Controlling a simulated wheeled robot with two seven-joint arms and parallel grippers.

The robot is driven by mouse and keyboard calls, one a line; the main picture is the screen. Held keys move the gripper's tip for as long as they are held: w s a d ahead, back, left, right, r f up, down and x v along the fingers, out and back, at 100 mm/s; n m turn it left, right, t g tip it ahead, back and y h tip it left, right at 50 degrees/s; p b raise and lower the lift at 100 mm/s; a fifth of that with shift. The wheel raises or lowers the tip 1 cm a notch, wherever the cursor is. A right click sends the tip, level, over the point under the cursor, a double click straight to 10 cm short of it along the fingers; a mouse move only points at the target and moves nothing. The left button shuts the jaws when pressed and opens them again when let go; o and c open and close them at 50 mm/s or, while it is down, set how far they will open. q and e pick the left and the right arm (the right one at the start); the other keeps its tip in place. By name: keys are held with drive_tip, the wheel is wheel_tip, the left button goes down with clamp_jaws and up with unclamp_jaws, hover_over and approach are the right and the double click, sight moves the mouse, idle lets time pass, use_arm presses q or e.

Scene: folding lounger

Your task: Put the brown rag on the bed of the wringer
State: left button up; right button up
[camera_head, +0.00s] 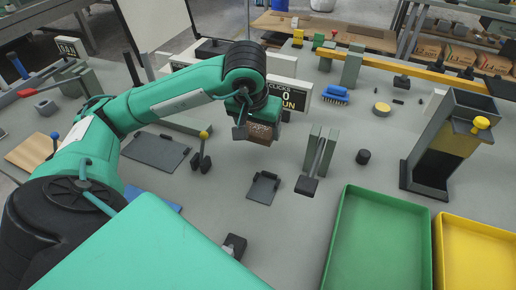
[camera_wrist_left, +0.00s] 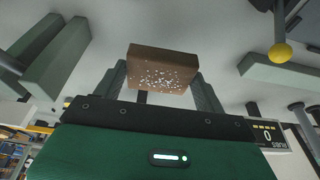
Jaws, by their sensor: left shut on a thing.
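My left gripper (camera_head: 257,128) is shut on the brown rag (camera_head: 262,133), a thick block-like piece, and holds it above the grey table. In the left wrist view the rag (camera_wrist_left: 162,66) sits between the two dark fingers, with white specks on its face. A pair of upright green plates with a black-ended lever (camera_head: 318,155) stands to the right of the gripper; I cannot tell for certain whether it is the wringer. It seems to show in the left wrist view (camera_wrist_left: 55,62) too. My right gripper is not in view.
A small dark tray (camera_head: 263,188) lies in front of the gripper. A yellow-knobbed lever (camera_head: 203,150) stands left of it. A counter sign (camera_head: 293,96) stands behind. Green (camera_head: 345,240) and yellow (camera_head: 440,250) bins sit front right. A blue brush (camera_head: 335,94) lies farther back.

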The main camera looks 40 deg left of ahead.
sight(259, 155)
use_arm(q)
wheel_tip(259, 155, down, 7)
drive_tip(key=shift+f, duration=0.1)
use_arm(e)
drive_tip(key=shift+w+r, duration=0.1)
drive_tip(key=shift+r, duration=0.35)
use_arm(q)
drive_tip(key=shift+f, duration=0.15)
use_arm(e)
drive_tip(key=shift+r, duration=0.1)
use_arm(q)
drive_tip(key=o, duration=1)
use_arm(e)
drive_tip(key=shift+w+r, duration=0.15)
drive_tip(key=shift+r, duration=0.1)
